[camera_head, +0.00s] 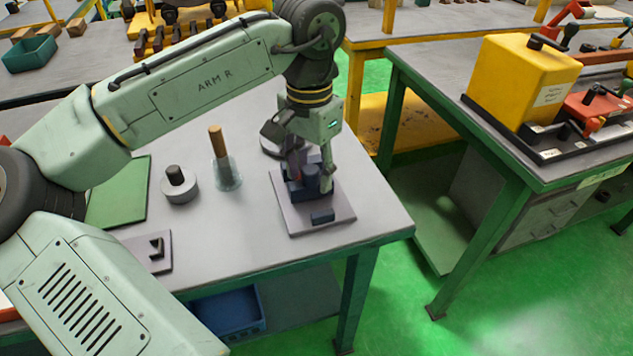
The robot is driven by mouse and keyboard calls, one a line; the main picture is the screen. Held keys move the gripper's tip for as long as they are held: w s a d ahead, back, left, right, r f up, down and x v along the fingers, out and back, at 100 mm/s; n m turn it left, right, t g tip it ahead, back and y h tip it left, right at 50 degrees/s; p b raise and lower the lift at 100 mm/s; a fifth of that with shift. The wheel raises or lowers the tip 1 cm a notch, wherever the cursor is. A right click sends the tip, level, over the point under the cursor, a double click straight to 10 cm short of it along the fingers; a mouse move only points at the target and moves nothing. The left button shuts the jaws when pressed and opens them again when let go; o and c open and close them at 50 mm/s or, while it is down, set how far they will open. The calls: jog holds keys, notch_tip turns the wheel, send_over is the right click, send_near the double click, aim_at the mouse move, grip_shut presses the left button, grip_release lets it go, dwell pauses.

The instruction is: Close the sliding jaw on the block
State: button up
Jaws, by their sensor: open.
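A dark blue-grey vise-like fixture stands on a light base plate (322,217) near the right front corner of the table. The plate carries a dark block-like body (312,182) and a small dark piece (322,216) at its front. I cannot tell which dark part is the sliding jaw and which is the block. My gripper (310,185) points down over the fixture, its fingers open and apart on either side of the dark parts. The fingers partly hide the fixture, and I cannot tell whether they touch it.
On the table (250,250), left of the fixture, stand a glass with a brown stick (218,145) and a grey ring with a dark knob (180,187). A green mat (122,195) and a small plate (150,262) lie farther left. A second table (440,80) stands right, across a gap.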

aim_at(311, 169)
jog(key=shift+r+p, duration=2.55)
jog(key=shift+r, duration=0.4)
jog(key=shift+f, duration=0.1)
